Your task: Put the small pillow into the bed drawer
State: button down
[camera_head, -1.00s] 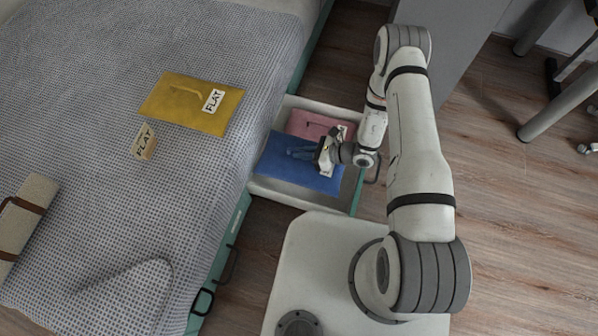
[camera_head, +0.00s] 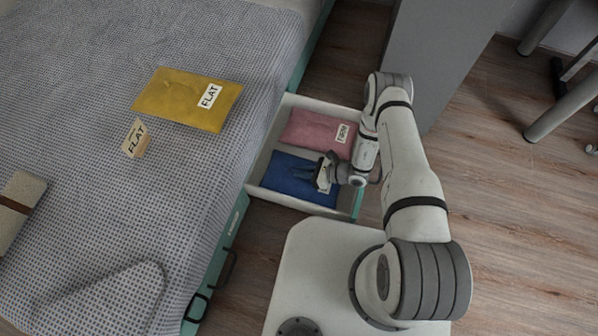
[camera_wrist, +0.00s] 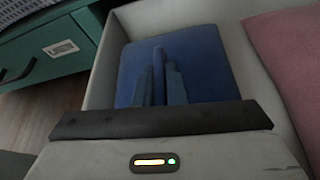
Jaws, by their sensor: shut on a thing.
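A blue pillow (camera_head: 293,180) with a white label lies in the near part of the open bed drawer (camera_head: 262,153). My gripper (camera_head: 308,174) is at the blue pillow, inside the drawer, with its fingers shut on the pillow's fabric. The blue pillow also fills the middle of the wrist view (camera_wrist: 200,60), under my fingers. A pink pillow (camera_head: 310,133) with a label reading FIRM lies behind the blue one in the drawer. A yellow pillow (camera_head: 180,98) labelled FLAT lies on the bed.
The drawer sticks out from the bed (camera_head: 120,190). A small FLAT card (camera_head: 135,140) and a beige roll with a brown strap (camera_head: 18,208) lie on the bed. A grey cabinet (camera_head: 435,60) stands behind my arm. Wooden floor is open at the right.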

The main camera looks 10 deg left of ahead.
jog(key=shift+r, duration=0.1)
jog(key=c, duration=1.5)
grip_release()
